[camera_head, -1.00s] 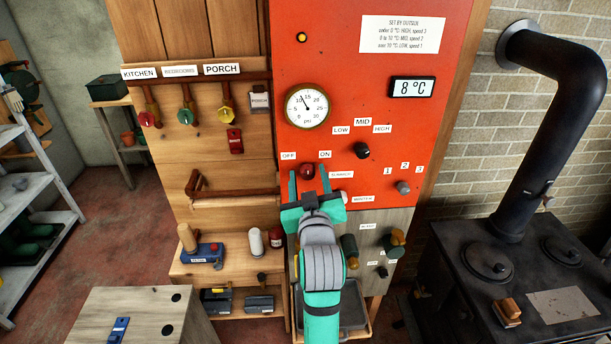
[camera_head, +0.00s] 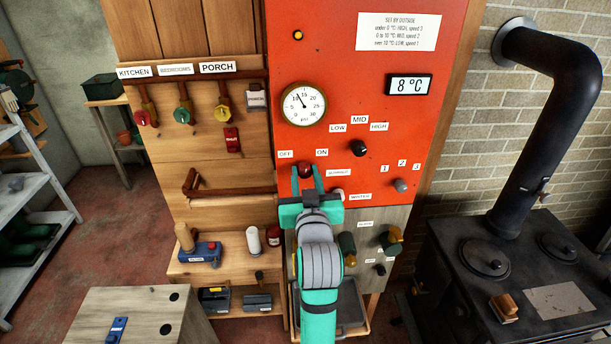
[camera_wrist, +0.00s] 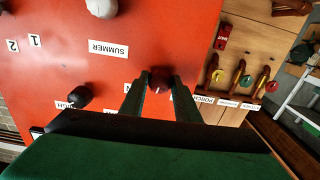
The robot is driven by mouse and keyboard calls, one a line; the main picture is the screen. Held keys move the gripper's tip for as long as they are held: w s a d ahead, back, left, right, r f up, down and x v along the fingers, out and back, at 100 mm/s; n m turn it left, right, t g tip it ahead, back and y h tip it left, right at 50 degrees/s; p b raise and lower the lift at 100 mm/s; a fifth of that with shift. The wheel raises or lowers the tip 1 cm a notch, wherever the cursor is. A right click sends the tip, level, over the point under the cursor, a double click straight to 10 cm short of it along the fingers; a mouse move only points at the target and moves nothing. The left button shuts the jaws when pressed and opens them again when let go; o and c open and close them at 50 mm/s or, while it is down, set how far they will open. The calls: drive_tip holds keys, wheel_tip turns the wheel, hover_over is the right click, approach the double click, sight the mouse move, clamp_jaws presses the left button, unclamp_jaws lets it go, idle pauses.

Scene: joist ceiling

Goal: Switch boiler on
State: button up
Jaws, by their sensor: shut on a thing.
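The boiler is a tall red panel (camera_head: 350,60). Its dark red knob (camera_head: 305,169) sits under the OFF label (camera_head: 286,154) and the ON label (camera_head: 322,152). My gripper (camera_head: 307,174) is at the knob, one finger on each side, shut on it. In the wrist view the knob (camera_wrist: 160,80) shows between the fingertips (camera_wrist: 159,88). The fingers partly cover the knob, and I cannot tell which label it points to. A small amber lamp (camera_head: 298,35) is at the panel's top left.
The panel also has a pressure gauge (camera_head: 303,104), an 8 °C display (camera_head: 408,85), a LOW/MID/HIGH knob (camera_head: 359,148) and a numbered grey knob (camera_head: 401,185). Coloured valves hang on the wooden board at left. A black stove (camera_head: 500,265) stands at right.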

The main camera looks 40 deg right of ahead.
drive_tip(key=m, duration=0.4)
drive_tip(key=shift+m, duration=0.3)
drive_tip(key=m, duration=0.3)
drive_tip(key=shift+m, duration=0.4)
drive_tip(key=m, duration=0.4)
drive_tip(key=shift+a, duration=0.1)
drive_tip(key=shift+m, duration=1.7)
drive_tip(key=shift+f, duration=0.1)
drive_tip(key=o, duration=1)
drive_tip(key=shift+o, duration=0.2)
drive_tip(key=shift+s, duration=0.1)
